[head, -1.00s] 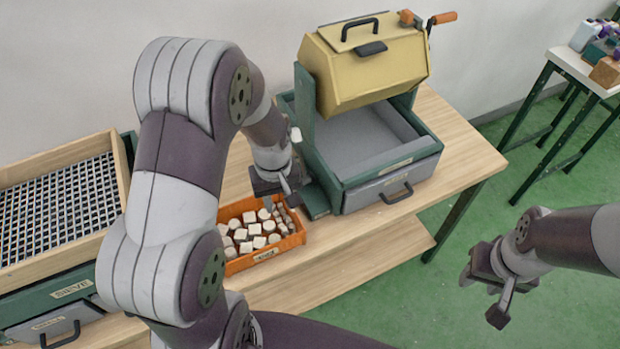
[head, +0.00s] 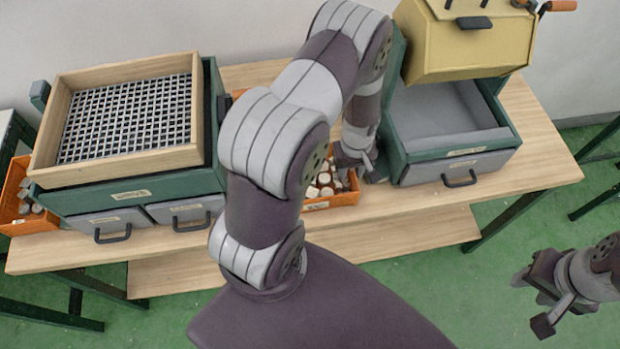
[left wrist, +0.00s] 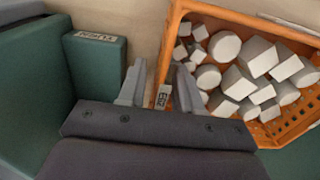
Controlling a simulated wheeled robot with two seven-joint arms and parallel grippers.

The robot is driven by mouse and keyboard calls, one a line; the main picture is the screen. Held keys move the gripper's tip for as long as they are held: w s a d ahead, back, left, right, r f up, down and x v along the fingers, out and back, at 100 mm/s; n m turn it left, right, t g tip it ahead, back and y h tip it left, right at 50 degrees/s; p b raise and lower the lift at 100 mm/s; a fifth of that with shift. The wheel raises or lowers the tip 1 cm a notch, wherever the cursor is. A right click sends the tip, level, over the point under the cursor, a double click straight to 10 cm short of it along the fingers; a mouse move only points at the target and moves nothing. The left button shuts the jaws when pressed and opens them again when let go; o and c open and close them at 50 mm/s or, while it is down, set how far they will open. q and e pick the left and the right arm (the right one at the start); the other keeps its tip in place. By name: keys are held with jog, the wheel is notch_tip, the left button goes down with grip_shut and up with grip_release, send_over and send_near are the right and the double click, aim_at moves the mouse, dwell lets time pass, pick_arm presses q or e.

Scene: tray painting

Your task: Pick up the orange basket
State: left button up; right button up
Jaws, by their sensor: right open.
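An orange basket (head: 310,207) full of pale blocks and rounds stands on the wooden table, partly hidden behind my left arm. In the left wrist view the basket (left wrist: 172,42) fills the upper right, with a small label on its near end. My left gripper (head: 364,172) is at the basket's right end. In the left wrist view my left gripper (left wrist: 160,88) is open, one finger outside the end wall and the other on the inner side by the blocks. My right gripper (head: 532,302) is open and empty over the floor at right.
A sieve box (head: 140,190) with a mesh frame stands left on the table (head: 540,150). A green box with a yellow hopper (head: 465,45) stands close right of the basket. Another orange basket (head: 18,222) holds darker pieces at far left. A lower shelf runs beneath.

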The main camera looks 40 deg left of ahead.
pick_arm(q)
jog(key=shift+w+f, duration=0.25)
jog(key=shift+s+r, duration=0.1)
grip_shut()
